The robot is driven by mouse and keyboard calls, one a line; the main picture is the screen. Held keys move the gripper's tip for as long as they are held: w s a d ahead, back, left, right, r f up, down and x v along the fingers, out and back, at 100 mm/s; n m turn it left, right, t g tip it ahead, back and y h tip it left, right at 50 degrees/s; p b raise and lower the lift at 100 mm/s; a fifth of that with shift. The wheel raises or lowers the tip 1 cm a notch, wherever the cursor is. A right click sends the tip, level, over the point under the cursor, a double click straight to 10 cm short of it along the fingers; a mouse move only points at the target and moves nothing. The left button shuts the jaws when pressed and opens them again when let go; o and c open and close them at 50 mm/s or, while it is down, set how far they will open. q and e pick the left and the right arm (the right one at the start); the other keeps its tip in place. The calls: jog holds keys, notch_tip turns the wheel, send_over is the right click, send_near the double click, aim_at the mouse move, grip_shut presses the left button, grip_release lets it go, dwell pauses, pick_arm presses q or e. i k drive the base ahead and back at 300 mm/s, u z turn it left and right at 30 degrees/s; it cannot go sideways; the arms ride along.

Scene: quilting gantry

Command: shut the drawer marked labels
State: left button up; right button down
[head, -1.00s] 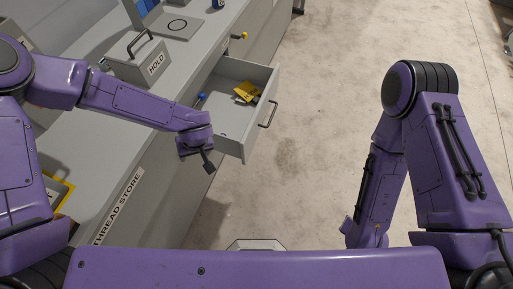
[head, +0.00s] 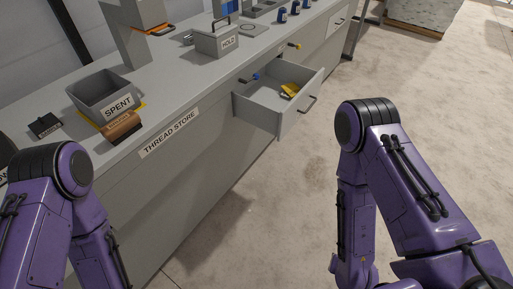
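A grey drawer (head: 262,118) stands pulled out from the side of the long grey counter, right of the middle in the head view. Its front panel, with a dark bar handle (head: 308,104), faces right. No marking can be read on it, so I cannot tell whether it is the one marked labels. A yellow item (head: 290,90) lies inside, and a small blue item (head: 256,77) shows near its back. Both my arms bend down toward the lower edge of the picture, away from the drawer. Neither gripper's fingers are in view.
The counter carries a THREAD STORE label (head: 170,133), a SPENT bin (head: 100,92), a brown block (head: 122,127), a HOLD box (head: 213,42) and several blue items at the back. The floor (head: 270,210) right of the counter is clear.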

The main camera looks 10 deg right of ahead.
aim_at(277, 92)
jog(key=z, duration=0.9)
jog(key=i, duration=1.35)
jog(key=u, duration=0.5)
